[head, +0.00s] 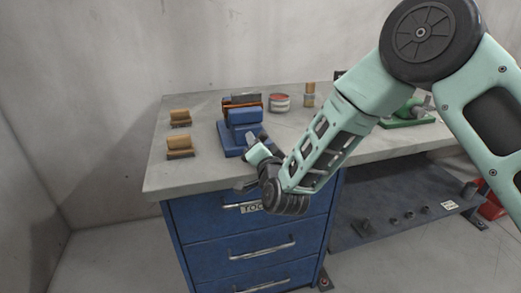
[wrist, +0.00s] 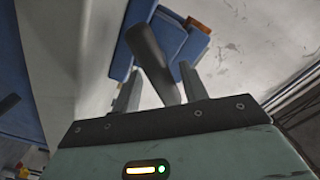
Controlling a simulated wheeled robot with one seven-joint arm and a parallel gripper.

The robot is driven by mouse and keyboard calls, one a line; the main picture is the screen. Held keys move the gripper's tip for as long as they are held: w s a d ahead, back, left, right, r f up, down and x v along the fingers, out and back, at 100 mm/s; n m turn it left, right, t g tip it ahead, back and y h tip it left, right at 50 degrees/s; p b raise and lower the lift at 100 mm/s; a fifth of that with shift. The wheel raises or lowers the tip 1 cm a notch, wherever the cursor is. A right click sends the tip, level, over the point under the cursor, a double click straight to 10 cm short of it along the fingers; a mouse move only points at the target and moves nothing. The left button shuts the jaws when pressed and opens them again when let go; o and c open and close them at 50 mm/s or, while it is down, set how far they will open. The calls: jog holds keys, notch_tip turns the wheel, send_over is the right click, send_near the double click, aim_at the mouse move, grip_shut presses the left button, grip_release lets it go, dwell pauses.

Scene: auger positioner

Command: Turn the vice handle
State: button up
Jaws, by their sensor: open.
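The blue vice (head: 243,125) stands on the grey bench top near its front edge, left of my arm. In the wrist view the vice's blue body (wrist: 170,35) shows at the top. Its dark grey handle (wrist: 152,62) reaches down between my fingers. My gripper (head: 257,147) is in front of the vice, and my wrist partly hides this area in the head view. In the wrist view my gripper (wrist: 160,88) is open, with one finger on each side of the handle. I cannot tell whether either finger touches it.
Two wooden brushes or blocks (head: 180,148) lie left of the vice. A red and white tin (head: 279,102) and a wooden piece (head: 309,95) stand behind. A green tool (head: 405,115) is at right. Blue drawers (head: 250,235) with projecting handles lie below the bench edge.

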jog(key=b+v, duration=0.2)
jog(key=v, duration=1.5)
jog(key=shift+s+b, duration=0.2)
jog(key=shift+b, duration=0.15)
jog(key=shift+r, duration=0.1)
jog(key=o, duration=0.3)
jog(key=w+a+n+b, duration=0.1)
jog(key=w+a+n, duration=0.1)
jog(key=w, duration=0.4)
jog(key=w+a+n+b, duration=0.1)
jog(key=w+a+n, duration=0.1)
jog(key=w+n, duration=0.2)
jog(key=w+a+n+b, duration=0.1)
jog(key=w+a+n, duration=0.1)
jog(key=w, duration=0.7)
jog(key=shift+w+a+f+n, duration=0.25)
jog(key=shift+f+n, duration=0.1)
jog(key=shift+n, duration=0.15)
